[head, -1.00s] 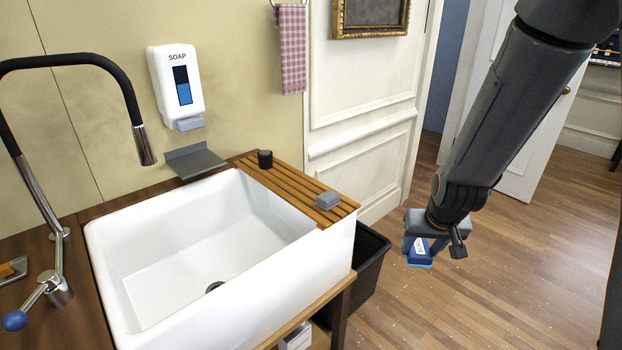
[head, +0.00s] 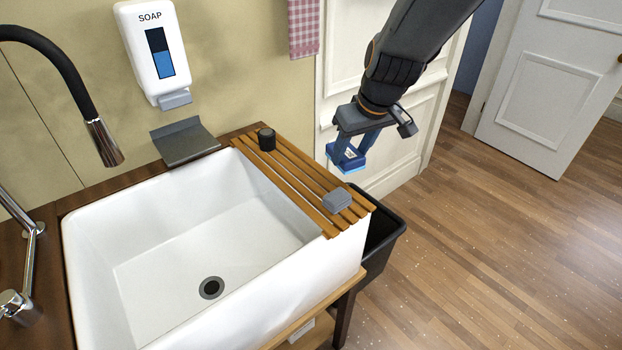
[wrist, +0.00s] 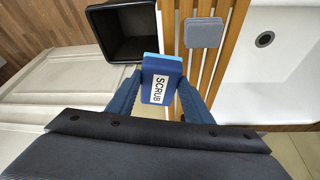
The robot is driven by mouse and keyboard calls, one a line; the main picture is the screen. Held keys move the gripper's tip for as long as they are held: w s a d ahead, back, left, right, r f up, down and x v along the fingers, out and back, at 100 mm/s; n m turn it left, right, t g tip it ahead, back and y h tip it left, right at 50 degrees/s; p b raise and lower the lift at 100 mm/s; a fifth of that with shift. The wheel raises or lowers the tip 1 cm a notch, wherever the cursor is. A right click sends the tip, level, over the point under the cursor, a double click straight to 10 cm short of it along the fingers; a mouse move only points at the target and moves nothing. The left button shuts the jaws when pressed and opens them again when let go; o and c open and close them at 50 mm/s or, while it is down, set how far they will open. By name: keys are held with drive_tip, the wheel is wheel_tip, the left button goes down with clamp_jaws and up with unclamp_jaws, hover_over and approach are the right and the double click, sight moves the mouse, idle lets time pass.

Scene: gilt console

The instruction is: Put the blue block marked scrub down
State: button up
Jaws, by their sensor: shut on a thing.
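The blue block marked SCRUB (wrist: 162,78) is held between the fingers of my gripper (head: 352,152), which is shut on it. In the head view the blue block (head: 347,160) hangs in the air above and behind the slatted wooden rack's right end. In the wrist view its white label reads SCRUB and its far edge is lighter blue. The wooden rack (head: 290,183) lies across the right side of the white sink. The block appears apart from the rack.
A grey block (head: 337,201) lies on the rack's near end, and a dark cup (head: 266,138) stands at its far end. A black bin (head: 386,238) stands on the floor beside the sink (head: 120,215). A metal shelf (head: 185,142) sits below the soap dispenser (head: 152,55). The rack's middle is clear.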

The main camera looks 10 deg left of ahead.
drive_tip(key=s+a+r+n, duration=0.2)
drive_tip(key=s+a+r, duration=0.15)
drive_tip(key=a, duration=0.35)
drive_tip(key=p, duration=0.2)
approach(312, 184)
drive_tip(key=shift+w+a+g+y, duration=0.2)
drive_tip(key=shift+w, duration=0.25)
drive_tip(key=shift+w+a+g+y, duration=0.15)
drive_tip(key=shift+w+g+y, duration=0.05)
drive_tip(key=shift+w, duration=0.25)
drive_tip(key=shift+f, duration=2.15)
drive_tip(key=shift+f+b, duration=0.15)
drive_tip(key=shift+b, duration=0.3)
drive_tip(key=o, duration=1)
